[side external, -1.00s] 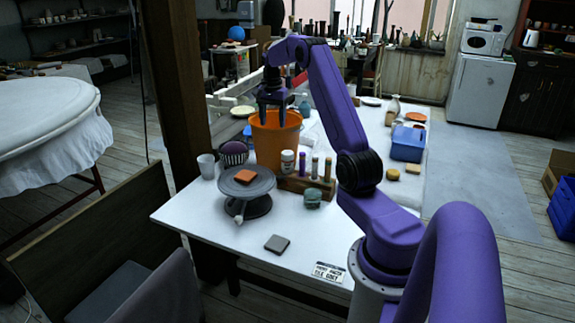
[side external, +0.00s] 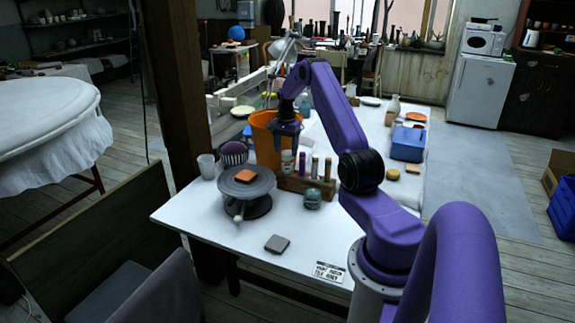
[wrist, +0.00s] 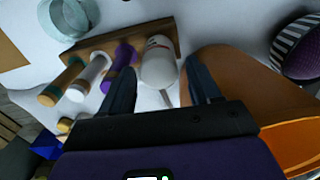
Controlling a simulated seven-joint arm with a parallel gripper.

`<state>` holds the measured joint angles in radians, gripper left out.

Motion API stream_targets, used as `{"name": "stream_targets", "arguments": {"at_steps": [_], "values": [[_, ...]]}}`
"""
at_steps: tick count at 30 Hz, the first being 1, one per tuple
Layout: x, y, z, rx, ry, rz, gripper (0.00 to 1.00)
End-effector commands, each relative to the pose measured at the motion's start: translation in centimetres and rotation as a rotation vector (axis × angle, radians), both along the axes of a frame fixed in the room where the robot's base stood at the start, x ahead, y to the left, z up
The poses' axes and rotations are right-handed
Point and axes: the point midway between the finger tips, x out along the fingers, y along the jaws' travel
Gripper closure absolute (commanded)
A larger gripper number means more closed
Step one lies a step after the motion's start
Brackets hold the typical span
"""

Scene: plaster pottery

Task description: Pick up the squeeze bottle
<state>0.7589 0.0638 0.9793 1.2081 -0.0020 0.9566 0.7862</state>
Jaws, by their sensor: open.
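The squeeze bottle (side external: 287,163) is white with a label and stands at the left end of the wooden rack, in front of the orange bucket. In the wrist view, the bottle (wrist: 158,62) shows from above with its thin nozzle pointing toward my gripper. My gripper (side external: 287,147) is open and empty above the bottle. I cannot tell whether the fingertips reach down to the bottle's height.
The wooden rack (wrist: 90,47) holds several capped tubes beside the bottle. The orange bucket (side external: 268,147) is close behind. The front of the white table (side external: 225,228) is mostly clear.

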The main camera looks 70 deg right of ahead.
Motion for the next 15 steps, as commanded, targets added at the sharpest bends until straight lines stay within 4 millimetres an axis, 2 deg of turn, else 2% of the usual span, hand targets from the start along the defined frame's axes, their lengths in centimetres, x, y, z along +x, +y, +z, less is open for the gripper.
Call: {"name": "stream_targets", "arguments": {"at_steps": [5, 15], "values": [[0.0, 0.0, -1.0, 0.000, 0.000, 0.001, 0.38], [-0.3, -0.2, -5.2, 0.001, 0.001, 0.002, 0.38]]}}
